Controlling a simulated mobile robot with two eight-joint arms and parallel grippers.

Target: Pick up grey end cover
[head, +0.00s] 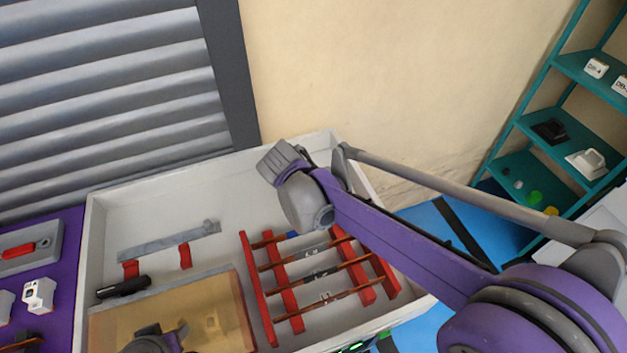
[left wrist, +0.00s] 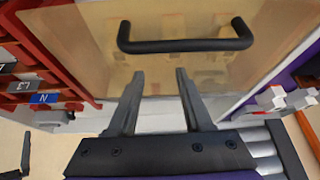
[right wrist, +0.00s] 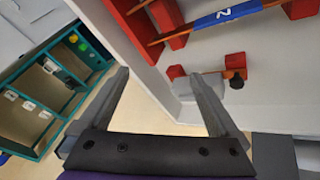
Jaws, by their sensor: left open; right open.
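A light grey block (right wrist: 184,88), which looks like the grey end cover, sits beside a red bracket and a dark knob in the right wrist view. A grey block at the same end of the bars also shows in the left wrist view (left wrist: 48,117). In the head view my right arm seems to hide it. My right gripper (right wrist: 163,75) is open and empty, with the block beyond its fingers, nearer the right one. My left gripper (left wrist: 157,75) is open and empty in front of a black handle (left wrist: 185,45) on a translucent yellow panel (left wrist: 200,70).
Copper bars on red supports (head: 318,275) lie inside a white-walled box (head: 92,240). A grey bar on red feet (head: 168,241) lies to their left. A teal shelf (head: 590,125) with small items stands at right. A purple surface (head: 62,290) with devices lies at left.

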